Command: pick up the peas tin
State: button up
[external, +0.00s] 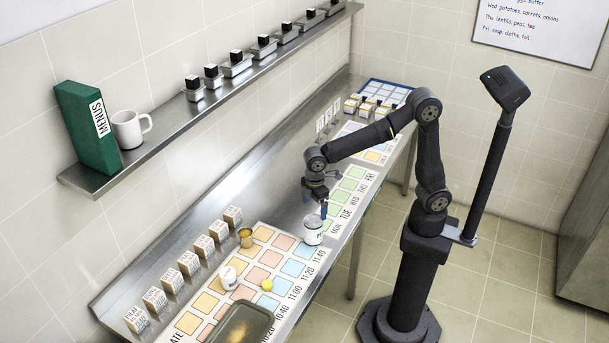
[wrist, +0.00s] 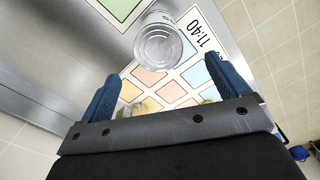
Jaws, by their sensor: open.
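A white tin with a silver lid and green on its label (external: 313,230) stands upright on the counter by the 11:40 end of the coloured chart. It looks like the peas tin, though its lettering is too small to read fully. My gripper (external: 324,206) is open and empty, just above and behind the tin. In the wrist view the tin's round silver lid (wrist: 158,47) lies ahead of the two blue fingers (wrist: 162,68), roughly in line with the gap between them. The fingers appear apart from the tin.
A gold cup (external: 246,238), a white container (external: 228,278), a yellow item (external: 267,285) and a dark tray (external: 240,325) lie along the counter. Several small labelled boxes (external: 188,263) line the wall side. A shelf (external: 150,160) with a green menus binder (external: 88,128) runs above.

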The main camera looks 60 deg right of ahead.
aim_at(313, 226)
notch_tip(313, 226, down, 11)
jog(key=shift+w+f, duration=0.1)
jog(key=shift+w, duration=0.05)
dwell(0.4)
jog(key=c, duration=1.4)
